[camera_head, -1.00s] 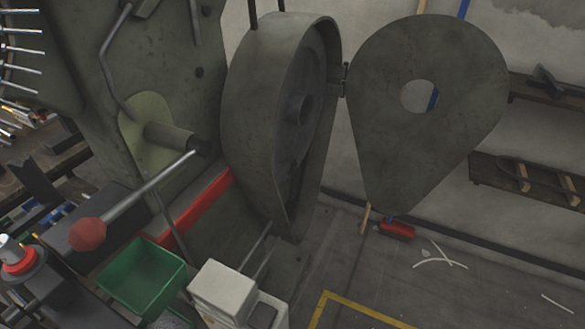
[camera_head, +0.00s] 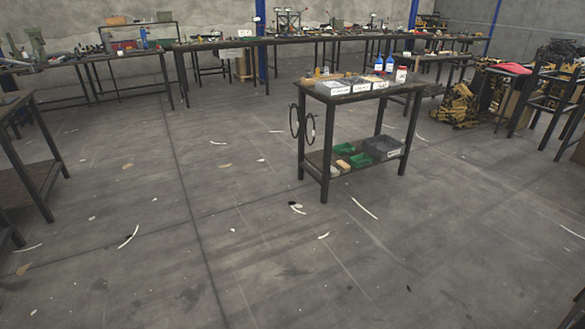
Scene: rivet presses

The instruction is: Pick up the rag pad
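I cannot pick out the rag pad for certain. A small workbench (camera_head: 330,187) stands ahead, a little right of centre. Its top bears several labelled grey boxes (camera_head: 362,87), blue bottles (camera_head: 379,64) and a white bottle (camera_head: 401,75). Its lower shelf holds a pale tan item (camera_head: 342,166), green bins (camera_head: 360,160) and a grey box (camera_head: 383,148); the tan item is too small to identify. A red, flat, cloth-like thing (camera_head: 512,68) lies on a stand at the far right. My gripper is not in view.
Long benches (camera_head: 217,43) with tools run along the back. A dark table (camera_head: 30,150) stands at the left edge. Brown pieces are heaped (camera_head: 455,107) at the right, near a dark metal frame (camera_head: 550,90). The concrete floor (camera_head: 180,240) between is open, with scattered scraps.

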